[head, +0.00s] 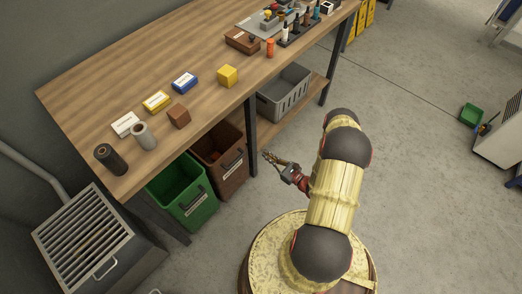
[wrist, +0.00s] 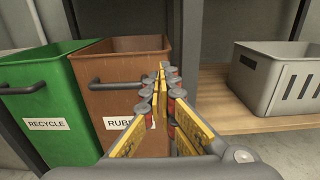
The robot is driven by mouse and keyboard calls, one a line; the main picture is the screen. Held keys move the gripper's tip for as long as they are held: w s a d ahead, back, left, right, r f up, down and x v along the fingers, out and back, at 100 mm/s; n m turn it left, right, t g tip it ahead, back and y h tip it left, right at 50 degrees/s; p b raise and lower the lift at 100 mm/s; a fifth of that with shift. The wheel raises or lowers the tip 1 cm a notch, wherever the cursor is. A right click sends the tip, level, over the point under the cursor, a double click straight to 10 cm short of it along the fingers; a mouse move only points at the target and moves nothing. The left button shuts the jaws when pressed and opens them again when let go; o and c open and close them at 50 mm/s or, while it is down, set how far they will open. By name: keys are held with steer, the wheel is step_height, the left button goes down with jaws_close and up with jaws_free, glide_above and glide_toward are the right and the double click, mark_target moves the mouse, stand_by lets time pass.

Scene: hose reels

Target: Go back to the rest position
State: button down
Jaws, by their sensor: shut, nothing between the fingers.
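My gripper (head: 267,155) is at the end of my bent arm, in front of the workbench and below its top. In the wrist view my gripper (wrist: 160,68) points forward, its two yellow-padded fingers meeting at the tips with nothing between them. Behind the fingertips stands the brown bin (wrist: 122,62), its label partly hidden by the fingers. The brown bin also shows in the head view (head: 232,178), to the left of my gripper. The fingers look apart from the bin, though the exact gap cannot be told.
A green recycle bin (head: 185,205) stands left of the brown one. A grey crate (head: 283,103) sits on the low shelf (wrist: 240,122). The workbench (head: 150,75) carries a yellow cube (head: 227,76), small boxes and rolls. A slatted metal unit (head: 85,245) stands front left.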

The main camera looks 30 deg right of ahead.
steer(key=shift+s, duration=0.4)
steer(key=shift+f, duration=0.15)
